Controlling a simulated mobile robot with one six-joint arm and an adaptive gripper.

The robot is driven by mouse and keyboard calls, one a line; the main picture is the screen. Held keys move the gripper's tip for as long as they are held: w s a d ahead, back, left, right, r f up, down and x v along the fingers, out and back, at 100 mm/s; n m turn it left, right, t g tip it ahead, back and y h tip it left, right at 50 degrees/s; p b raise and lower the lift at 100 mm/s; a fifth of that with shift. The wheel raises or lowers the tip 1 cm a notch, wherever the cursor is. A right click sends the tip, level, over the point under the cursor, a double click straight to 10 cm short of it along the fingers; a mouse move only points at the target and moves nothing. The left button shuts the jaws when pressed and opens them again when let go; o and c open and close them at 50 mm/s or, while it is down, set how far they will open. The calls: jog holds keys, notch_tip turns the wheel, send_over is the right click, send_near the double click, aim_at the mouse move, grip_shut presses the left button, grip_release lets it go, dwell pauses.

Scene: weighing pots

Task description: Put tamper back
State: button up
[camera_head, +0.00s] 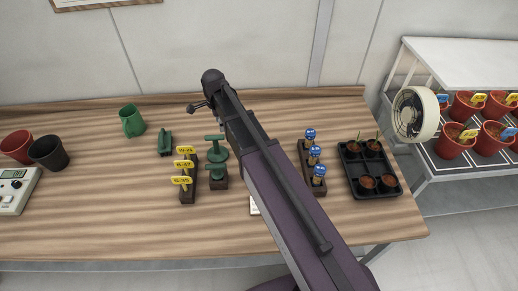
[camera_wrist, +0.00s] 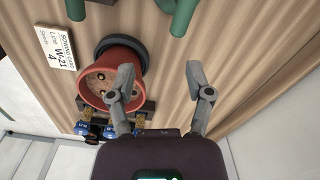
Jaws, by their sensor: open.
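Two green T-handled pieces stand near the middle of the table in the head view. The rear one (camera_head: 217,153) has a round disc and looks like the tamper. The front one (camera_head: 216,173) is at a dark block (camera_head: 218,184). I cannot tell whether either piece is seated. My gripper (camera_head: 196,107) is above and behind them, apart from both. In the wrist view my gripper (camera_wrist: 162,95) has its fingers spread with nothing held between them. Parts of green objects (camera_wrist: 183,15) show at that view's top edge.
A red pot (camera_wrist: 106,84) by a dark saucer (camera_wrist: 122,48) is hidden by my arm in the head view. Yellow tags (camera_head: 182,165), blue tags (camera_head: 315,153) and a black tray (camera_head: 370,190) flank it.

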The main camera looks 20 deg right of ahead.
jog(key=s+d+n, duration=0.6)
jog(key=s+n, duration=0.2)
jog(key=s, duration=0.1)
jog(key=s+d+n, duration=0.5)
jog(key=s+n, duration=0.3)
jog(key=shift+s+d+n, duration=0.35)
jog(key=shift+n, duration=0.05)
